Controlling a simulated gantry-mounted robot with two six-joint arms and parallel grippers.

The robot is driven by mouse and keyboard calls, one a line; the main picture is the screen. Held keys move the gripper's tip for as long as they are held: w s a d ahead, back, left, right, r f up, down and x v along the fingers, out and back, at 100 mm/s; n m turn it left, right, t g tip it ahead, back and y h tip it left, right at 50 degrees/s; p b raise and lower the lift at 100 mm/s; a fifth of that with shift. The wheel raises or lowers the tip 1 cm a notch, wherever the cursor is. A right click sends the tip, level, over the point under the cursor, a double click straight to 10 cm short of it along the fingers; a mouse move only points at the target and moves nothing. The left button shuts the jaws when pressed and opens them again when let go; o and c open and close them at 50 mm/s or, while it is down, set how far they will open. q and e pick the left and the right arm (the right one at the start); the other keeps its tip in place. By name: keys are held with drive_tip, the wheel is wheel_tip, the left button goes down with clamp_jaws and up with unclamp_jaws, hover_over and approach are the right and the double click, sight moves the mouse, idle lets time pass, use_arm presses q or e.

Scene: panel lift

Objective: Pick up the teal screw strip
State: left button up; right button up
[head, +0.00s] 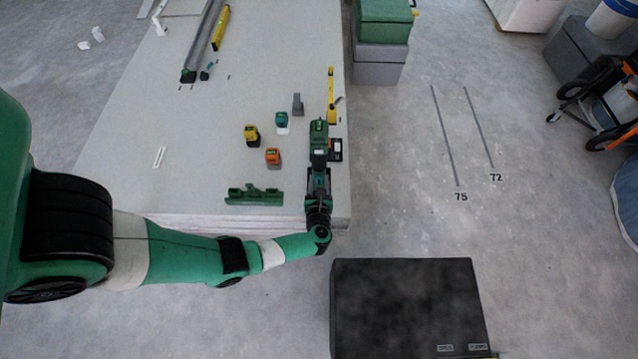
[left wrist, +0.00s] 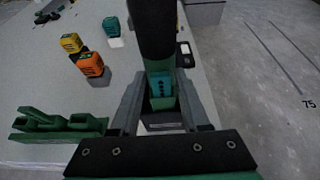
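A teal block (head: 281,118), which I take as the teal screw strip, stands on the board on a whitish base. It also shows in the left wrist view (left wrist: 111,25). My left gripper (head: 318,165) is to the right of it and nearer the front, apart from it. The gripper's fingers (left wrist: 161,105) close on a green and black tool (head: 318,131). In the left wrist view, the tool's dark cylinder (left wrist: 152,28) points away, with a teal part below it. How the fingers touch the tool is partly hidden. My right gripper is out of view.
A yellow block (head: 251,133) and an orange block (head: 273,156) stand left of the gripper. A green rack (head: 254,196) lies near the board's front edge. A grey block (head: 297,104) and yellow tool (head: 331,96) are farther back. A dark box (head: 405,305) stands in front.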

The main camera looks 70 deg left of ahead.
sight(319, 163)
use_arm(q)
clamp_jaws()
wheel_tip(319, 163, up, 7)
drive_tip(key=p, duration=0.5)
drive_tip(key=shift+p, duration=0.3)
drive_tip(key=shift+d+r, duration=0.2)
drive_tip(key=shift+r, duration=0.1)
drive_tip(key=s+d+p, duration=0.1)
drive_tip(key=s+d, duration=0.2)
drive_tip(key=d, duration=0.5)
drive_tip(key=s+d, duration=0.3)
drive_tip(key=d, duration=0.5)
drive_tip(key=shift+s+d+f+p, duration=0.2)
drive_tip(key=shift+s+f+p, duration=0.1)
drive_tip(key=shift+p, duration=0.1)
